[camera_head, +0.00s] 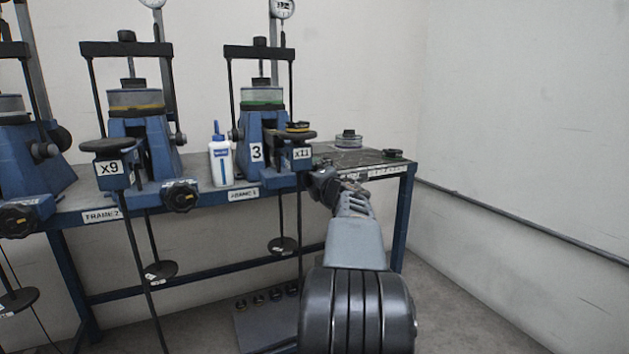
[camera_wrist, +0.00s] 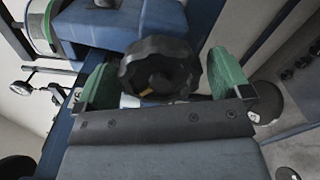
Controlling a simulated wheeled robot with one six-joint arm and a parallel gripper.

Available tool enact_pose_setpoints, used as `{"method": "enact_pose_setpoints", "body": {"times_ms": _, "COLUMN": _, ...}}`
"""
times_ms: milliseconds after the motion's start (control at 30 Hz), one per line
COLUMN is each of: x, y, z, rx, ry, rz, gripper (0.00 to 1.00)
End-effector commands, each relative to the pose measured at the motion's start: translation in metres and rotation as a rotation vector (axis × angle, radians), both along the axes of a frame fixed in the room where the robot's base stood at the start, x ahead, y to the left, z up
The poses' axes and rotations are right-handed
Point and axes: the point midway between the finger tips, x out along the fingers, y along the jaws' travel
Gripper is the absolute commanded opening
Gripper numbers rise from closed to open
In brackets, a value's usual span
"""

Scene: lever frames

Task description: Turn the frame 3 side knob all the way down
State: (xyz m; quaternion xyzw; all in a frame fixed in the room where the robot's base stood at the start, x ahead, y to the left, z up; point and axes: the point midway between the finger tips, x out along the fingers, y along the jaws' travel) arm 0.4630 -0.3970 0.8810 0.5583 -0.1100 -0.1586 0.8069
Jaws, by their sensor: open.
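Frame 3 (camera_head: 262,135) is a blue lever frame with a white "3" label, at the right end of the bench. Its side knob (camera_wrist: 155,62) is black and lobed with a small yellow mark, seen close up in the wrist view. My gripper (camera_wrist: 163,80) is open, with one green finger on each side of the knob. A gap shows at the right finger; whether the left finger touches the knob is unclear. In the head view my gripper (camera_head: 322,184) is at the right of frame 3, and the knob is hidden behind it.
An "x11" hanger (camera_head: 300,153) stands close beside my gripper. A white bottle with a blue cap (camera_head: 220,162) stands left of frame 3. The bench's right end (camera_head: 350,157) holds a ring and a small dark part. Floor to the right is clear.

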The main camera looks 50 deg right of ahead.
Motion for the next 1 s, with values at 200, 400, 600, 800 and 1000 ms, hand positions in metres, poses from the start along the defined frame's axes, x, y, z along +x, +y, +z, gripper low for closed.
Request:
{"method": "enact_pose_setpoints", "body": {"times_ms": 200, "x": -0.026, "y": 0.011, "z": 0.000, "rx": 0.001, "ry": -0.001, "rz": -0.001, "gripper": 0.96}}
{"method": "enact_pose_setpoints", "body": {"times_ms": 400, "x": -0.043, "y": 0.019, "z": 0.000, "rx": 0.000, "ry": 0.000, "rz": 0.001, "gripper": 0.96}}
{"method": "enact_pose_setpoints", "body": {"times_ms": 600, "x": -0.048, "y": 0.021, "z": -0.001, "rx": 0.001, "ry": 0.001, "rz": 0.003, "gripper": 0.96}}
{"method": "enact_pose_setpoints", "body": {"times_ms": 800, "x": -0.048, "y": 0.022, "z": -0.001, "rx": 0.001, "ry": 0.001, "rz": 0.003, "gripper": 0.96}}
{"method": "enact_pose_setpoints", "body": {"times_ms": 1000, "x": -0.051, "y": 0.018, "z": 0.020, "rx": 0.004, "ry": 0.001, "rz": -0.004, "gripper": 0.96}}
